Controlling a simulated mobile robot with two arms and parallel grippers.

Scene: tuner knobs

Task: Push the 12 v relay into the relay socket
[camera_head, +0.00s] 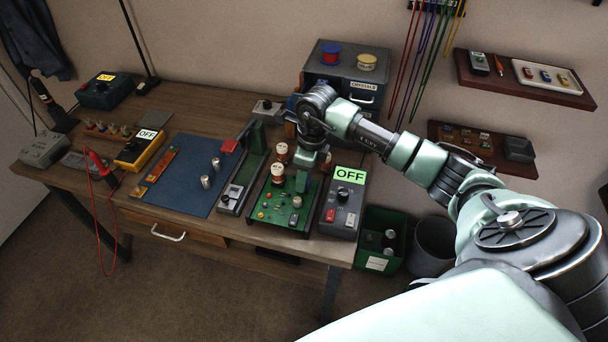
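My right arm reaches in from the right. Its gripper (317,158) points down over the back of the green circuit board (272,214). Its fingertips are too small and hidden to tell whether they are open, shut or holding something. Two brown cylinders with white printed tops stand by the board's left back, one behind (280,150) and one in front (278,173). I cannot read their print, so I cannot tell whether one is the 12 V relay. Small parts sit on the board; I cannot pick out the relay socket among them. My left gripper is not in view.
A grey box with a green OFF display (345,200) stands right of the board. Two silver cylinders stand on the blue mat (183,192). A crystals drawer cabinet (343,78) stands behind.

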